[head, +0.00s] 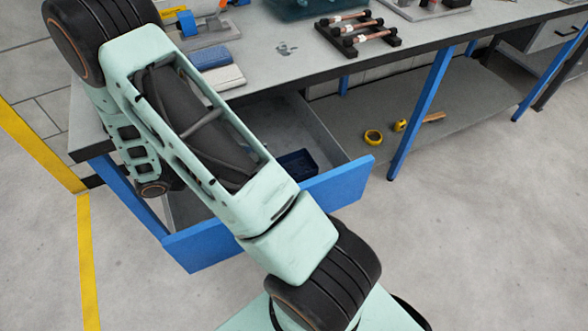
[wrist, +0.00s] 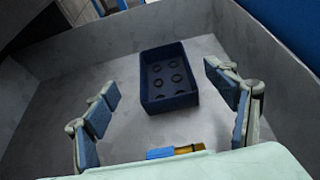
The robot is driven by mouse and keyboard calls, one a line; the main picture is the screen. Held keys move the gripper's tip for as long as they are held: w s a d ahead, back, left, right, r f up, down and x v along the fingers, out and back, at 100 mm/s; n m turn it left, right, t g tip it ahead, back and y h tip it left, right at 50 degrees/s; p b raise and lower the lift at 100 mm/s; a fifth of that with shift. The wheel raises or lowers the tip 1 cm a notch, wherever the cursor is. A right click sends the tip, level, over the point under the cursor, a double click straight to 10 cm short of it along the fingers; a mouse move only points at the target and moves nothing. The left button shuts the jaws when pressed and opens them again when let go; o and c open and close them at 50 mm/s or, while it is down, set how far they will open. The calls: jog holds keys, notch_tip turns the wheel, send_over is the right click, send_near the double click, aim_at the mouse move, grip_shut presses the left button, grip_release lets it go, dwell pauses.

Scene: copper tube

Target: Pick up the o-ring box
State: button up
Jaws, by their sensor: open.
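The o-ring box is a small dark blue open-top box (wrist: 172,101) holding several dark rings. It lies on the grey floor of the open drawer and partly shows in the head view (head: 297,163) behind my arm. My gripper (wrist: 162,79) is open and empty in the wrist view, reaching into the drawer. Its two fingers stand wide apart, one on each side of the box in the picture. The box is farther from the camera than the fingers, and I see no contact. In the head view my arm hides the gripper.
The open drawer has a blue front (head: 338,186) and grey walls around the box. The workbench top (head: 270,68) above it carries racks and tools. A tape measure (head: 373,136) and a wooden-handled tool (head: 433,117) lie on the lower shelf. A blue and yellow item (wrist: 176,151) shows low in the wrist view.

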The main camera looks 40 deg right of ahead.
send_near(311, 162)
jog(key=x, duration=0.5)
jog(key=shift+b, duration=0.35)
jog(key=c, duration=1.3)
jog(key=shift+r, duration=0.1)
